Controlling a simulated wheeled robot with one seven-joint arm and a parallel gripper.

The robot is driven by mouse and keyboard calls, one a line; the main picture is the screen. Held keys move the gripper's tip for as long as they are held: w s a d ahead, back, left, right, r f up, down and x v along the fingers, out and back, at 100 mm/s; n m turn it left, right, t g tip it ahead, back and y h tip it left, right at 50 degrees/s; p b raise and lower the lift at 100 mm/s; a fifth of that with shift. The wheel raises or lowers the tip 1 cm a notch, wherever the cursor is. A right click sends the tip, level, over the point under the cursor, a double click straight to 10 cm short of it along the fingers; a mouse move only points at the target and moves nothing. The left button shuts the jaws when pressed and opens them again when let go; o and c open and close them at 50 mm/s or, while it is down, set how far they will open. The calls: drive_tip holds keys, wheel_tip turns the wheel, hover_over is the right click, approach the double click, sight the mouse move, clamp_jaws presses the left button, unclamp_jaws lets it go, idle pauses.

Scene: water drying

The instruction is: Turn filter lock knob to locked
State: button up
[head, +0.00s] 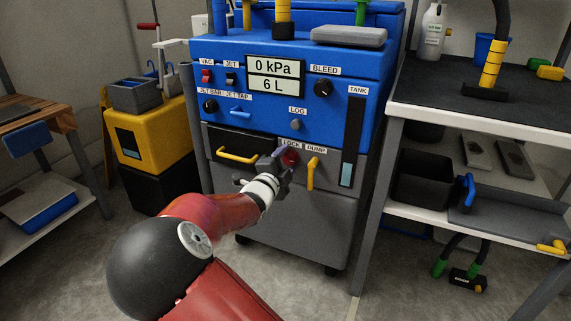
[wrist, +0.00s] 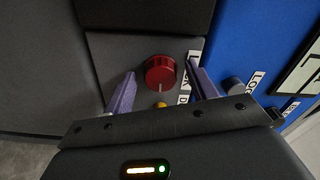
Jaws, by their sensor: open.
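The filter lock knob is a red round knob under the LOCK label on the front of the blue and grey machine. In the head view the knob (head: 289,157) is partly covered by my gripper. In the wrist view the red knob (wrist: 160,71) shows clearly, with a pale pointer line on its lower side. My gripper (wrist: 162,82) is open. Its two purple fingers stand on either side of the knob, with visible gaps to both. Whether the fingertips reach around the knob in depth I cannot tell. In the head view my gripper (head: 282,156) is at the machine's front.
A yellow DUMP handle (head: 312,172) hangs just right of the knob. A yellow drawer handle (head: 237,155) is to the left. The LOG knob (head: 297,124) is above. A shelf unit (head: 480,118) stands close on the right, and a yellow cart (head: 153,140) on the left.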

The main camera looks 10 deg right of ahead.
drive_tip(key=c, duration=1)
drive_tip(key=shift+p, duration=0.3)
drive_tip(key=n+p, duration=0.2)
drive_tip(key=n, duration=0.1)
drive_tip(key=shift+d+r, duration=0.1)
drive_tip(key=shift+r, duration=0.05)
drive_tip(key=n+p, duration=0.4)
drive_tip(key=n, duration=0.1)
drive_tip(key=shift+p, duration=0.3)
drive_tip(key=n+p, duration=0.3)
drive_tip(key=n, duration=0.2)
drive_tip(key=shift+s, duration=0.1)
drive_tip(key=shift+f+n+p, duration=0.2)
drive_tip(key=shift+n+p, duration=1.2)
drive_tip(key=shift+n, duration=0.8)
